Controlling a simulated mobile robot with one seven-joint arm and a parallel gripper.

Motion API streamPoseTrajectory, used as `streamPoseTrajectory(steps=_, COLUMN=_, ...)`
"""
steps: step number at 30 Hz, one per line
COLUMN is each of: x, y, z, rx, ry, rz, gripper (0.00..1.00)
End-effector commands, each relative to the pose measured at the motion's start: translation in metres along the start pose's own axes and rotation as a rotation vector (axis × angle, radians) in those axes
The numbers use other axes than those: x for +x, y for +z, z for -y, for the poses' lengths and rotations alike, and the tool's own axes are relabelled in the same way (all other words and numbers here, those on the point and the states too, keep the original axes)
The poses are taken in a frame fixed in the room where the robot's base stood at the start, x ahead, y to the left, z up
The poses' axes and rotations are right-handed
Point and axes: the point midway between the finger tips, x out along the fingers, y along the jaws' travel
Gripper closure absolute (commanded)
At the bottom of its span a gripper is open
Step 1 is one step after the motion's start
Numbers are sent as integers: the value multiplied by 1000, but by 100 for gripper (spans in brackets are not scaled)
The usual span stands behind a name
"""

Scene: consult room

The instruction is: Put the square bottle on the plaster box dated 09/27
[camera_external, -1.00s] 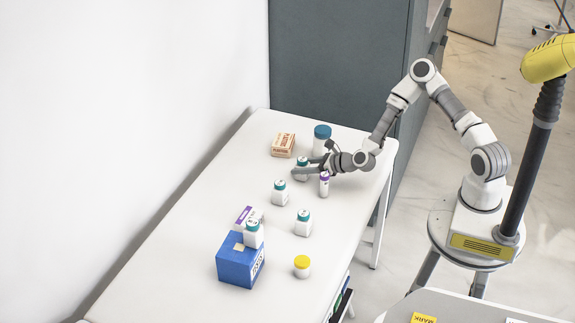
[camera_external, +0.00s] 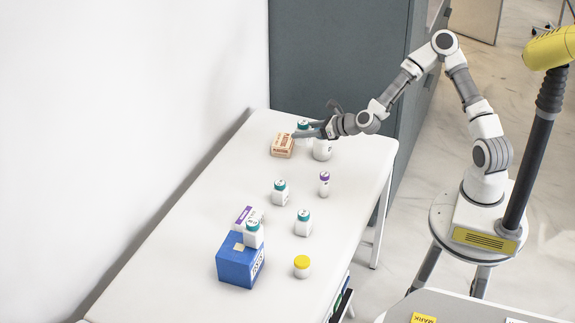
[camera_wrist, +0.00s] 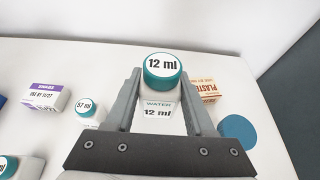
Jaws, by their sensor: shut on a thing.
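My gripper (camera_external: 306,133) is shut on a white square bottle with a teal cap (camera_external: 304,125), near the far end of the table. In the wrist view the bottle (camera_wrist: 158,85) stands upright between the fingers (camera_wrist: 158,105), its cap and label reading "12 ml" and "WATER". The orange-and-cream plaster box (camera_external: 282,146) lies just left of and below the gripper in the outside view. In the wrist view the box (camera_wrist: 206,88) is right of the bottle, partly hidden by a finger. Its date is not readable. The bottle appears raised and apart from the box.
A wide blue-capped bottle (camera_external: 322,150) stands close beside the gripper. A swabs box (camera_wrist: 46,97) shows left.

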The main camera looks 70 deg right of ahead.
Motion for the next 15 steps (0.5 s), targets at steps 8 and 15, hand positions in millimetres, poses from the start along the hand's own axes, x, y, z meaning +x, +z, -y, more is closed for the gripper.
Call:
streamPoseTrajectory(steps=8, x=-19, y=47, z=1, rx=-3, ry=-2, rz=3, gripper=98)
streamPoseTrajectory(steps=15, x=-13, y=56, z=24, rx=22, ry=-48, rz=-11, gripper=98)
